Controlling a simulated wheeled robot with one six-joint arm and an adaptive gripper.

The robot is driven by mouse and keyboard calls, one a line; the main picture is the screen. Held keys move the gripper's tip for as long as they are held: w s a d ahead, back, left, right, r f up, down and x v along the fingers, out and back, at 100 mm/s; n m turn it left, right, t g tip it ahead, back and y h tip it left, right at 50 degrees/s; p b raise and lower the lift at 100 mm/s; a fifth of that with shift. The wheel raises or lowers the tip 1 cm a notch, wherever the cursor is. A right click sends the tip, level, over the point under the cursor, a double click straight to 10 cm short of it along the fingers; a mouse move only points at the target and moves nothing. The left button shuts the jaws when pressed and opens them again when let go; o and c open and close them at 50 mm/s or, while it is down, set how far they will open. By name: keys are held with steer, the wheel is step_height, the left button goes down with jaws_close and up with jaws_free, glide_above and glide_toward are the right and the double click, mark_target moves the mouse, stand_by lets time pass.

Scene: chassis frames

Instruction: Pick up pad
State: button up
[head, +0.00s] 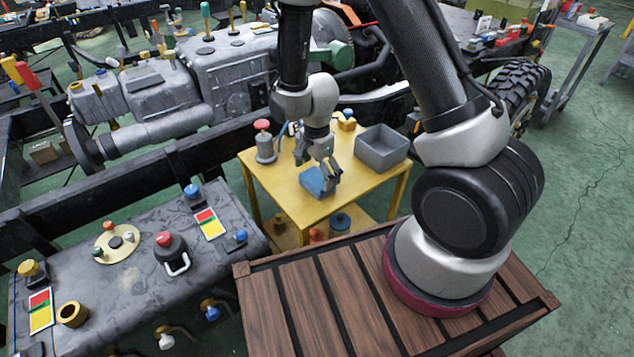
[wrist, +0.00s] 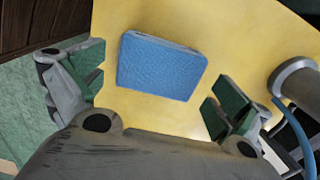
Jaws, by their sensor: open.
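The pad is a blue, textured, roughly rectangular block (wrist: 162,67) lying on the yellow table in the wrist view. In the head view the pad (head: 317,183) shows near the table's front part, partly covered by my gripper. My gripper (head: 326,170) is above the pad with its fingers pointing down. In the wrist view my gripper (wrist: 152,88) is open, one green-padded finger on each side of the pad. Bare yellow surface shows between the pad and each finger. Whether the fingertips are level with the pad is hard to tell.
The yellow table (head: 270,184) also holds a grey open bin (head: 382,149) at the right and a grey cylinder with a red top (head: 264,142) at the left. In the wrist view a grey cylinder with a blue hose (wrist: 298,80) stands close to the right finger.

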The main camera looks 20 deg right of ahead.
mark_target(317, 177)
step_height(317, 177, down, 3)
steer(key=shift+r, duration=0.15)
steer(key=c, duration=0.8)
step_height(317, 177, up, 10)
steer(key=shift+r, duration=0.1)
steer(key=shift+o, duration=0.9)
steer(key=shift+d, duration=0.1)
steer(key=shift+c, duration=0.3)
